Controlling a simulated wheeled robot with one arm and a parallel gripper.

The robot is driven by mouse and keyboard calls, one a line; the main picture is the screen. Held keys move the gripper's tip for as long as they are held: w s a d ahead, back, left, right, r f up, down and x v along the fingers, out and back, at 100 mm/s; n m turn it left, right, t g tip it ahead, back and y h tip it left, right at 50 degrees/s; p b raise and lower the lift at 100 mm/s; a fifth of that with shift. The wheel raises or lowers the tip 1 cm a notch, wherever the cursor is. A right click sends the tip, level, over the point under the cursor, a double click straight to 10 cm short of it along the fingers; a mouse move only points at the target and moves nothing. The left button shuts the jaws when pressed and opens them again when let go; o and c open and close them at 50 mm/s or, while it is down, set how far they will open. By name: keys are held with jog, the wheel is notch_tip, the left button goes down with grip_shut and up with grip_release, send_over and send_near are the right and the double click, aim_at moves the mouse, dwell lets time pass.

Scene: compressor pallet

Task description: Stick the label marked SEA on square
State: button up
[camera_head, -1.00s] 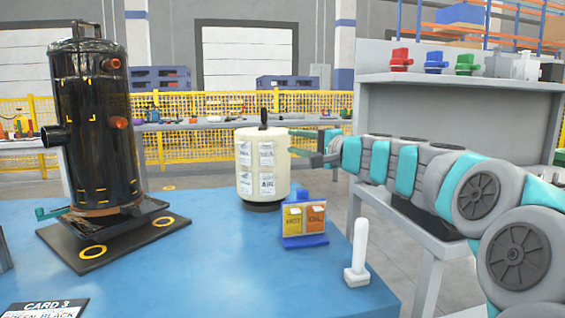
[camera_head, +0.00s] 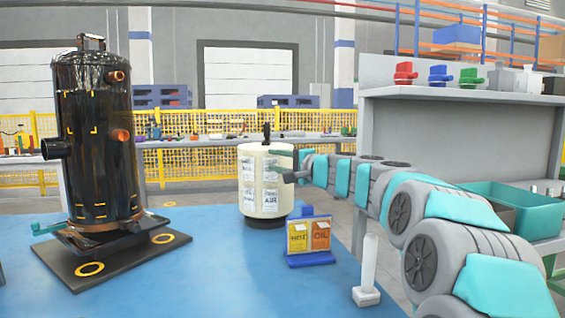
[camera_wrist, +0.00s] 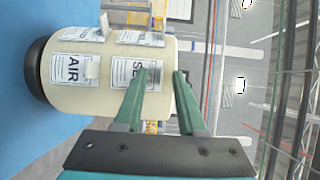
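A cream drum (camera_head: 252,195) with white labels stands on the blue surface. In the wrist view it lies sideways, with an AIR label (camera_wrist: 74,69) and a label reading "SE" (camera_wrist: 122,72), its last letter hidden behind a finger. Small tabs stick out from labels. My gripper (camera_wrist: 166,75) is open, its fingers at the drum's upper right side, one overlapping the "SE" label; contact cannot be told. In the head view the gripper (camera_head: 290,165) is beside the drum. A black compressor (camera_head: 97,160) with yellow corner-marked squares stands at left, apart from the gripper.
A blue stand with HOT and OIL cards (camera_head: 309,240) is in front of the drum. A white post (camera_head: 368,270) stands near the surface's right edge. A grey shelf unit (camera_head: 460,150) and a teal bin (camera_head: 525,205) are at right. Blue surface between compressor and drum is clear.

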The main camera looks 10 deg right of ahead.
jog(key=shift+c, duration=0.2)
grip_shut()
dwell(2.1)
